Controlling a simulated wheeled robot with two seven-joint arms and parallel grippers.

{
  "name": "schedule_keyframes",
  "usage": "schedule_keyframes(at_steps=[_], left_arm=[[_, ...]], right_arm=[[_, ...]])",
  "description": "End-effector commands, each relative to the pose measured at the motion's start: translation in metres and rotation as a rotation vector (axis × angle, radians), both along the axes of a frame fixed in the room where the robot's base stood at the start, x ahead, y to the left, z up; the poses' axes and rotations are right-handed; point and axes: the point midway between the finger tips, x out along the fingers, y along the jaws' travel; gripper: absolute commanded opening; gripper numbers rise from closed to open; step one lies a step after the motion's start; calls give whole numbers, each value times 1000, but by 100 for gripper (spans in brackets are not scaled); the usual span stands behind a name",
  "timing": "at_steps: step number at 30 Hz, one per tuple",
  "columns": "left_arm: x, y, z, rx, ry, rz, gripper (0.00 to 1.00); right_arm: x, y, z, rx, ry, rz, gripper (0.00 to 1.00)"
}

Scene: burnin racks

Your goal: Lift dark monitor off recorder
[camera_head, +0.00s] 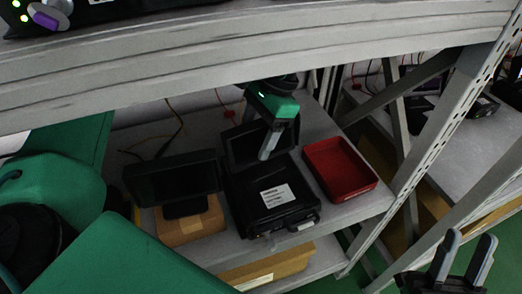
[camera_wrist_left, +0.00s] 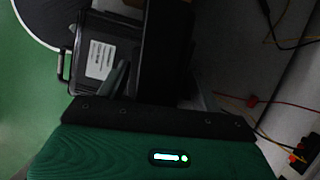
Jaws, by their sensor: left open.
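The dark monitor (camera_head: 240,148) stands upright at the back of the black recorder (camera_head: 252,212), a case with a white label, on the middle shelf. The recorder also shows in the left wrist view (camera_wrist_left: 98,35). My left gripper (camera_head: 267,154) is open at the monitor's upper edge, with one grey finger in front of its screen. The other finger is mostly hidden behind it. In the left wrist view the monitor (camera_wrist_left: 167,50) is a dark slab reaching between the fingers; contact cannot be told. My right gripper (camera_head: 470,237) is open and empty at the lower right, away from the shelf.
A second dark monitor (camera_head: 172,180) stands on a cardboard box (camera_head: 190,224) left of the recorder. An empty red tray (camera_head: 340,168) lies to its right. The upper shelf beam (camera_head: 250,50) runs close above. A slotted rack post (camera_head: 440,120) stands at the right. Thin cables hang behind.

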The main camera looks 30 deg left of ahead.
Motion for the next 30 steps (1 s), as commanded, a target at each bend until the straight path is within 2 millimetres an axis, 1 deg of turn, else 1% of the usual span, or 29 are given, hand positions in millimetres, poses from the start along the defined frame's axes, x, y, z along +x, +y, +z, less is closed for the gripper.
schedule_keyframes(at_steps=[4,5,6,11,12,15,25,30], left_arm=[[0,0,0,0,0,0,66],[0,0,0,0,0,0,64],[0,0,0,0,0,0,57],[0,0,0,0,0,0,25],[0,0,0,0,0,0,17],[0,0,0,0,0,0,0],[0,0,1,-1,-1,0,0],[0,0,7,0,-3,-1,0]], right_arm=[[0,0,0,0,0,0,36],[0,0,0,0,0,0,36],[0,0,0,0,0,0,36],[0,0,0,1,0,1,36],[0,0,0,1,0,1,36],[0,0,0,1,0,1,36],[0,0,0,1,-1,1,36],[0,0,2,1,-1,1,36]])
